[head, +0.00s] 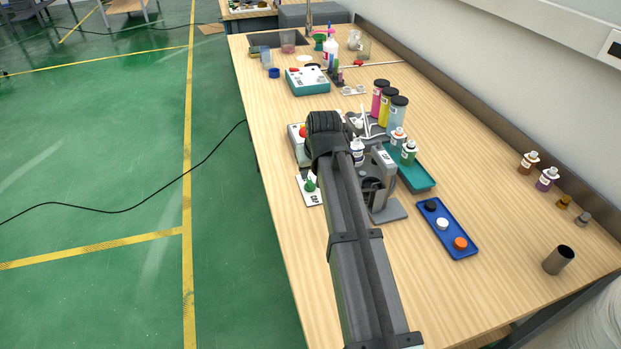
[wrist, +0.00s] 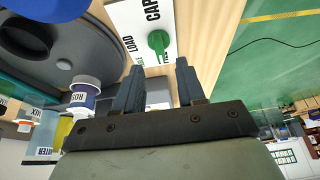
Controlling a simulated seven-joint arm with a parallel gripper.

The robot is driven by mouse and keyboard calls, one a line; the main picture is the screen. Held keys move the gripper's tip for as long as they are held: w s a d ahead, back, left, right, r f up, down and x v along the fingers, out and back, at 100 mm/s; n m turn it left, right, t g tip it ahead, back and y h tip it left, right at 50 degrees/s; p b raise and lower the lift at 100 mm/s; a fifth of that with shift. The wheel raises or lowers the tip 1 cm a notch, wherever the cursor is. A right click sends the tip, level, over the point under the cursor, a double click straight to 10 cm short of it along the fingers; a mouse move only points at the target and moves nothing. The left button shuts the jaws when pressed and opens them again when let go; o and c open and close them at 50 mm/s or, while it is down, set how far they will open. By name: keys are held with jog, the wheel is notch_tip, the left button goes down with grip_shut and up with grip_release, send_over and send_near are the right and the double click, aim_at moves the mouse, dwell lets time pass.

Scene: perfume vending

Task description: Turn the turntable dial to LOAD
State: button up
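The turntable dial is a green knob (wrist: 158,42) on a white plate (wrist: 128,14) with the words LOAD and CAP beside it in the wrist view. In the head view the green dial (head: 311,184) shows just left of my arm, near the table's left edge. My gripper (wrist: 160,80) is open, its two dark fingers apart and pointing toward the dial. The knob shows beyond the fingertips, roughly in line with the gap, and nothing shows between them. My arm hides the gripper in the head view. The knob's exact pointing direction is hard to tell.
A grey round fixture (wrist: 65,45) and a white bottle labelled ROS (wrist: 84,99) are close to my gripper's left in the wrist view. A teal tray (head: 420,180) and a blue tray with caps (head: 462,250) lie right of my arm. Green floor is left of the table.

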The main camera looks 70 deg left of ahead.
aim_at(310, 181)
jog(key=shift+x, duration=2.75)
jog(key=shift+c, duration=0.2)
grip_shut()
